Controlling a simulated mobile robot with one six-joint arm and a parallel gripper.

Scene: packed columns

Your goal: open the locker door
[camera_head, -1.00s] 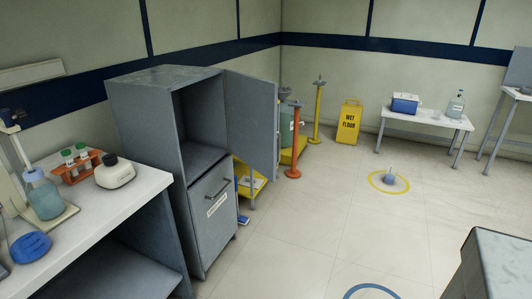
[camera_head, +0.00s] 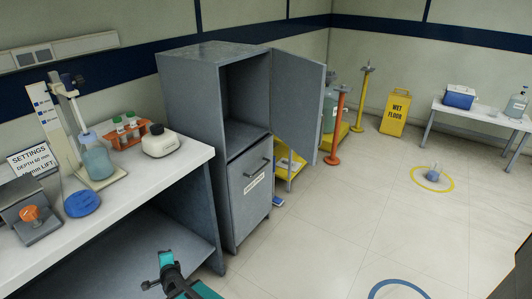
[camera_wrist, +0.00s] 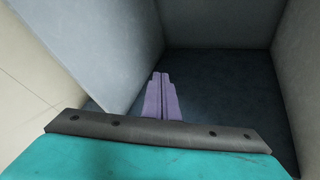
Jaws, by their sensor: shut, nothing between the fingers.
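The grey locker (camera_head: 205,130) stands beside the bench in the head view. Its upper door (camera_head: 298,108) is swung wide open to the right, and the upper compartment (camera_head: 245,95) looks empty. The lower door (camera_head: 250,190) is shut, with a dark bar handle (camera_head: 258,167) and a white label. My gripper (camera_wrist: 161,78) shows in the wrist view with its purple fingers shut and nothing between them. Grey panels and a dark surface lie beyond the fingers; I cannot tell which compartment this is. No handle shows there. The fingertips cannot be made out in the head view.
The white bench (camera_head: 130,180) at the left holds a bottle, a tube rack and other lab items. A yellow stand (camera_head: 289,165) and an orange post (camera_head: 337,125) are beyond the door. Open tiled floor (camera_head: 340,220) lies in front of the locker.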

